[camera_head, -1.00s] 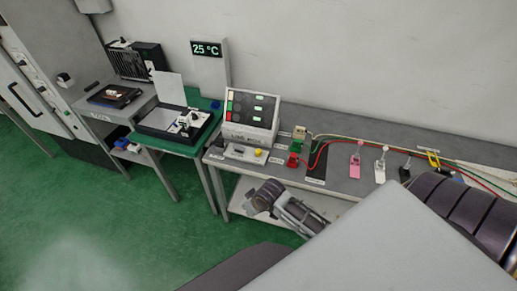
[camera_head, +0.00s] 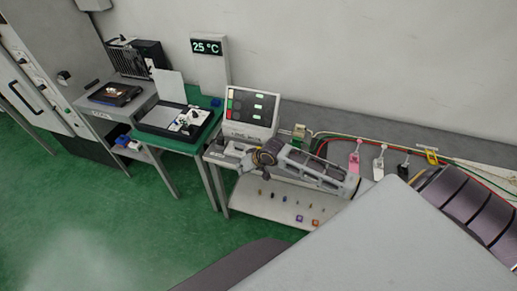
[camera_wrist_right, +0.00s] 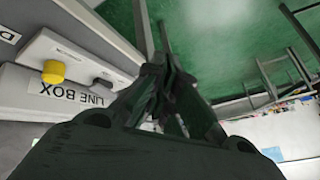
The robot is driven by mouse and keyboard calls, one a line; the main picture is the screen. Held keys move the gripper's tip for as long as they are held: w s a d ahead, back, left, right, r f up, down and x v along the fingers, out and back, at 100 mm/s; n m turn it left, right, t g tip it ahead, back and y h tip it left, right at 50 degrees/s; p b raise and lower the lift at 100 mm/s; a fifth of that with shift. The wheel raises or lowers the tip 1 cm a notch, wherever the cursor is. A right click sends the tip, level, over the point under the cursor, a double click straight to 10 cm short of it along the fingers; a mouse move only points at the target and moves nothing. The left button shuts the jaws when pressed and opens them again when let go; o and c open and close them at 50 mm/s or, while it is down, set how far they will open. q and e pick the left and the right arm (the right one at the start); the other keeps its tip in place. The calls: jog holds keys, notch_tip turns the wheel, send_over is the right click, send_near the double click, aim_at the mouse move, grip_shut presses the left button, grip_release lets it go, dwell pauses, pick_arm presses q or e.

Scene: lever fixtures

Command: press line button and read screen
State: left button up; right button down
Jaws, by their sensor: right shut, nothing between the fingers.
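The line box (camera_wrist_right: 75,58) is a light box with a yellow button (camera_wrist_right: 53,72) and a "LINE BOX" label in the right wrist view. In the head view only part of the line box (camera_head: 235,150) shows; my right gripper hides the button. My right gripper (camera_head: 251,160) is shut and empty, in front of the line box. In the right wrist view its fingertips (camera_wrist_right: 166,68) are together, to the right of the box and apart from the button. The screen (camera_head: 252,107), on a grey sloped console, shows lit green fields and red at its left. My left gripper is not in view.
A green table (camera_head: 198,146) with a black-and-white device stands to the left. A display reads 25 °C (camera_head: 207,47). A lower shelf (camera_head: 270,205) holds several small parts.

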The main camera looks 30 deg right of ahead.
jog(key=w+d+r+m+t, duration=0.1)
jog(key=w+d+r+m, duration=0.1)
jog(key=w+d, duration=0.3)
jog(key=w+d+r+m+t, duration=0.1)
jog(key=w+d+r, duration=0.4)
jog(key=d, duration=0.5)
jog(key=shift+w+d+m+h, duration=0.4)
jog(key=shift+w+m, duration=0.05)
jog(key=shift+m, duration=0.45)
jog(key=shift+f, duration=0.15)
jog(key=shift+f+b, duration=2.95)
jog(key=shift+b, duration=0.25)
jog(key=shift+f+b, duration=0.4)
jog(key=shift+f, duration=0.9)
jog(key=shift+f, duration=0.4)
